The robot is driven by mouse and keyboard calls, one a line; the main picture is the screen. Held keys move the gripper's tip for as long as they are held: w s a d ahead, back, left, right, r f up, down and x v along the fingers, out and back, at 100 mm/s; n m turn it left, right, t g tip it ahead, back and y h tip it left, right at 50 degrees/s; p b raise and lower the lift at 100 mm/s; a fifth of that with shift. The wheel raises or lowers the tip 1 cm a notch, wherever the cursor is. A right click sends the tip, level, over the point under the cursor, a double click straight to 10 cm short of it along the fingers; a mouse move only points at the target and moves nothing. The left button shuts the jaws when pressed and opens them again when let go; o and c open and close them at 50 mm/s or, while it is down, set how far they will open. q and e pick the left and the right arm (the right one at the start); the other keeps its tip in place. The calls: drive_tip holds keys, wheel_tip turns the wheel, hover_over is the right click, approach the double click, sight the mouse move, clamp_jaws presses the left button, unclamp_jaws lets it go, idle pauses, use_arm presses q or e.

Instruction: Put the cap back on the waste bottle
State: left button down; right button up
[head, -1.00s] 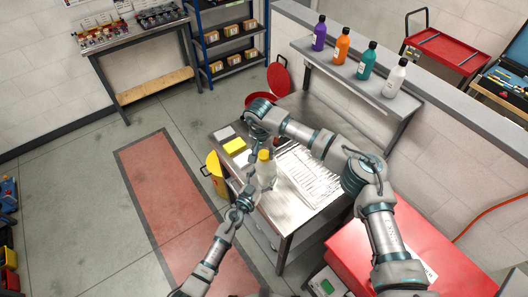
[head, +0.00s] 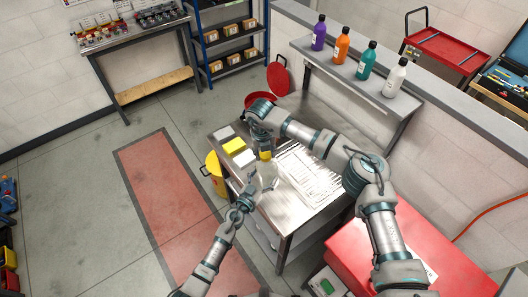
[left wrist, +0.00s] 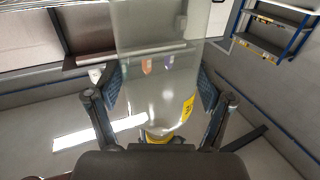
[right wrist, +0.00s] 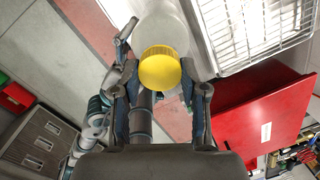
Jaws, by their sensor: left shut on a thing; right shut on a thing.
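The clear waste bottle (head: 267,177) stands upright over the near left part of the steel table. My left gripper (head: 251,190) is shut on its side; in the left wrist view the bottle (left wrist: 160,85) appears upside down between the fingers, with a yellow label. The yellow cap (head: 265,154) is at the bottle's top, below my right gripper (head: 265,146). In the right wrist view my right gripper is shut on the cap (right wrist: 160,70), with the bottle (right wrist: 165,22) behind it. I cannot tell whether the cap sits on the neck.
A wire rack (head: 308,175) lies right of the bottle. A yellow block (head: 234,146) and pale blocks lie along the table's left edge. A yellow bin (head: 213,168) stands beside the table. A red open container (head: 262,99) is behind, and coloured bottles stand on the shelf.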

use_arm(q)
drive_tip(key=shift+d+r, duration=0.1)
drive_tip(key=shift+r, duration=0.05)
use_arm(e)
drive_tip(key=m, duration=0.5)
drive_tip(key=shift+s+f, duration=0.1)
drive_tip(key=shift+f, duration=0.05)
drive_tip(key=m, duration=0.3)
drive_tip(key=shift+s, duration=0.1)
use_arm(q)
drive_tip(key=shift+w, duration=0.1)
use_arm(e)
drive_tip(key=o, duration=1.3)
use_arm(q)
drive_tip(key=shift+a, duration=0.2)
use_arm(e)
drive_tip(key=shift+s+a+r, duration=0.15)
drive_tip(key=shift+r, duration=2.25)
drive_tip(key=shift+c, duration=0.5)
